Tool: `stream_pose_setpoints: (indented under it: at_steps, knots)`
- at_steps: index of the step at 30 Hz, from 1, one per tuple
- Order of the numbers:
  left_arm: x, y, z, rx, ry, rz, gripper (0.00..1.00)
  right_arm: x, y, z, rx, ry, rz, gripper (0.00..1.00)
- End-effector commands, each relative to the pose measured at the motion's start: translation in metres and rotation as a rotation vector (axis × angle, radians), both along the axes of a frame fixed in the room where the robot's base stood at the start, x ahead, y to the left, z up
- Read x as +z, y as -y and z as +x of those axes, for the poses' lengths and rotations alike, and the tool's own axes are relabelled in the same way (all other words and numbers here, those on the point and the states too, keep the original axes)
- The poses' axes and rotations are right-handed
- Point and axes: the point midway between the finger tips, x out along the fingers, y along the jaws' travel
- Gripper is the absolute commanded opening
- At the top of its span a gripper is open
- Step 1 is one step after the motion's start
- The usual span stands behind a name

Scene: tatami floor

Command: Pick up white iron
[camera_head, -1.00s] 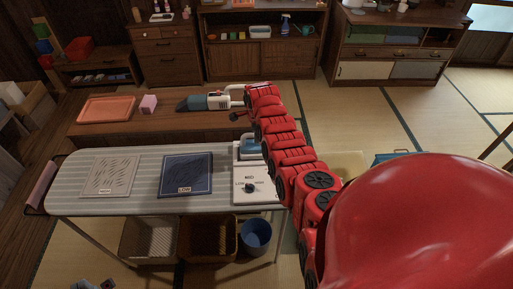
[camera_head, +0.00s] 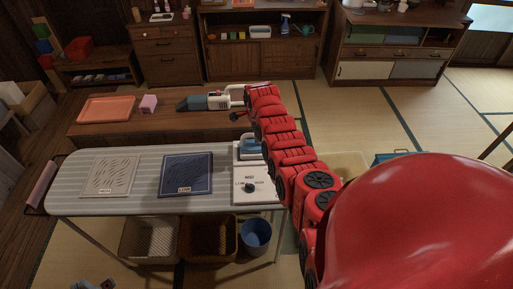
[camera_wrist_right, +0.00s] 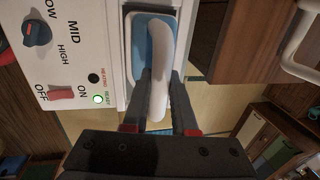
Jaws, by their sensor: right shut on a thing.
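The white iron (camera_head: 247,149), with a blue part, is at the right end of the ironing board, behind the white control panel, partly hidden by my red right arm. In the right wrist view its curved white handle (camera_wrist_right: 184,35) and blue body (camera_wrist_right: 152,45) show close up. My right gripper (camera_wrist_right: 161,90) has a dark finger on each side of the handle's near end and is shut on it. The iron still appears at its white holder (camera_wrist_right: 115,45); I cannot tell if it is lifted.
The white panel (camera_head: 252,197) has a dial at MID and a lit green lamp. The striped ironing board (camera_head: 130,206) carries a pale mat (camera_head: 110,176) and a dark blue mat (camera_head: 186,175). Behind is a low wooden table (camera_head: 165,123) with a vacuum cleaner (camera_head: 212,102).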

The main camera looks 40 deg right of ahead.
Motion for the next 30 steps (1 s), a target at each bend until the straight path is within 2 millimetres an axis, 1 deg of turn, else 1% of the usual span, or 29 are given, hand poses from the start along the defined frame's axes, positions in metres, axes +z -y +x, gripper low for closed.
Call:
stream_pose_setpoints:
  at_steps: [21, 26, 30]
  knots:
    - [-0.001, 0.0, 0.0, 0.0, 0.0, 0.0, 0.0, 0.002, 0.0, 0.001, 0.0, 0.003, -0.001, 0.0]
    - [-0.005, 0.0, 0.0, 0.0, 0.0, 0.0, 0.0, 0.006, 0.0, 0.001, 0.0, 0.002, -0.001, 0.0]
    - [-0.012, 0.0, 0.0, 0.0, 0.0, 0.0, 0.0, 0.014, 0.0, 0.002, 0.001, 0.006, -0.003, 0.0]
